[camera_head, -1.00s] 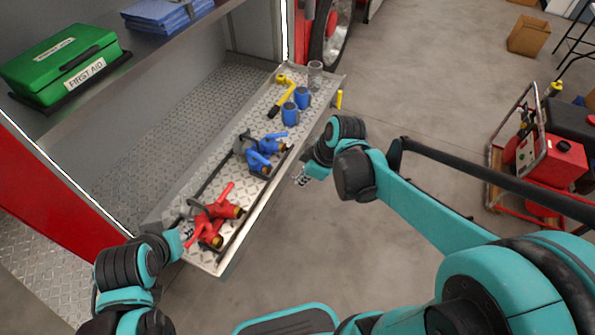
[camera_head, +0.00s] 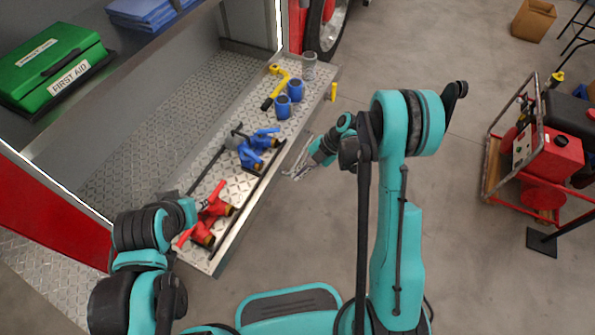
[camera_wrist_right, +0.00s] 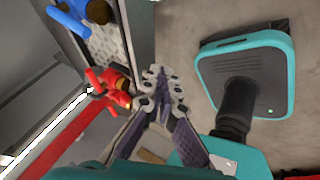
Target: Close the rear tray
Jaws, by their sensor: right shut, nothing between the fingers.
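The rear tray (camera_head: 222,243) is a long metal tray pulled out from the truck's compartment. It holds red valves (camera_head: 208,218), blue valves (camera_head: 252,148), blue couplings (camera_head: 284,106) and a yellow-and-black tool (camera_head: 276,88). My right gripper (camera_head: 294,172) is shut and empty, just outside the tray's long outer wall, near the blue valves. In the right wrist view its fingers (camera_wrist_right: 160,82) meet beside the tray wall (camera_wrist_right: 140,40). My left arm reaches to the tray's near end by the red valves; its gripper fingers are hidden there.
A shelf above the tray bay carries a green first aid box (camera_head: 55,68) and blue folded items (camera_head: 148,12). A cart with red equipment (camera_head: 540,155) stands at the right. A cardboard box (camera_head: 533,20) lies far back. The floor beside the tray is open.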

